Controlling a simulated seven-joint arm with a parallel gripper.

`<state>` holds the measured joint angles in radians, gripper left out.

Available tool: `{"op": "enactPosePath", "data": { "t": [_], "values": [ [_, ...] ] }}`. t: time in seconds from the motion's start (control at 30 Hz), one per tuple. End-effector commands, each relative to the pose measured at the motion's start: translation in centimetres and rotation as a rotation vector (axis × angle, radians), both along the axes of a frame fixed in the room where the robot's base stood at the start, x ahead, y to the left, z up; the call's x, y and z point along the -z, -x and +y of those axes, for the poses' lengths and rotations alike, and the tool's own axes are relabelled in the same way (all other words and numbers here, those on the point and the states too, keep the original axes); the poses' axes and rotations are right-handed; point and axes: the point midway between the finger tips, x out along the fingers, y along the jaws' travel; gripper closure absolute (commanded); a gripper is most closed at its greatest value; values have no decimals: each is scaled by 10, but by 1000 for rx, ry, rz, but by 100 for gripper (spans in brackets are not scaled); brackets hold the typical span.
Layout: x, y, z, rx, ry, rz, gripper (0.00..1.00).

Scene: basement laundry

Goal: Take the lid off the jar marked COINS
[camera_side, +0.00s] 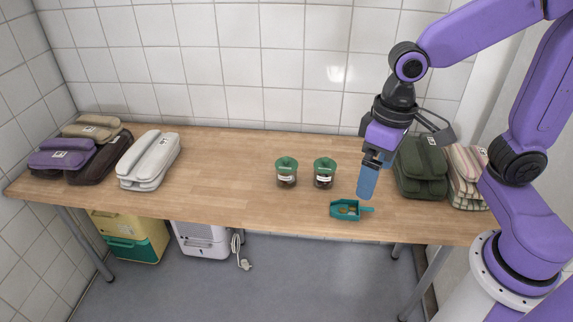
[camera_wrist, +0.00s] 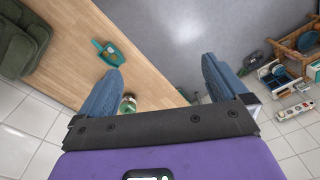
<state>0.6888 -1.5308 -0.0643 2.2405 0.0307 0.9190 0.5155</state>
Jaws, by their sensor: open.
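Two small glass jars with green lids stand side by side on the wooden table, a left jar (camera_side: 286,173) and a right jar (camera_side: 324,173). Both lids are on. Each jar has a pale label, too small to read, so I cannot tell which is marked COINS. My gripper (camera_side: 366,186) points down with blue fingers, to the right of the right jar and apart from it. In the wrist view the fingers (camera_wrist: 163,75) are spread and empty. One green-lidded jar (camera_wrist: 128,104) shows partly beside the left finger; the other jar is not clearly visible there.
A teal scoop (camera_side: 345,210) with brownish contents lies near the front edge, below my gripper. Green folded textiles (camera_side: 421,165) and striped ones (camera_side: 466,170) are at the right. A white bundle (camera_side: 150,160) and purple bundle (camera_side: 62,157) are at the left. The table between is clear.

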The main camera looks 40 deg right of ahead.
Motion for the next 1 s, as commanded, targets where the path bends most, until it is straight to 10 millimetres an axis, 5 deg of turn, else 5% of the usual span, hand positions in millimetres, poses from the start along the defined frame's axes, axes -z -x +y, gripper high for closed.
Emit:
{"op": "enactPosePath", "data": {
  "t": [0.23,0.47,0.77,1.0],
  "values": [
    [2,-83,19,544,-24,26,0],
    [11,-160,18,1048,-51,52,0],
    [32,-252,-9,1704,-93,92,0],
    [55,-312,-51,2224,-135,132,0]
  ]
}}
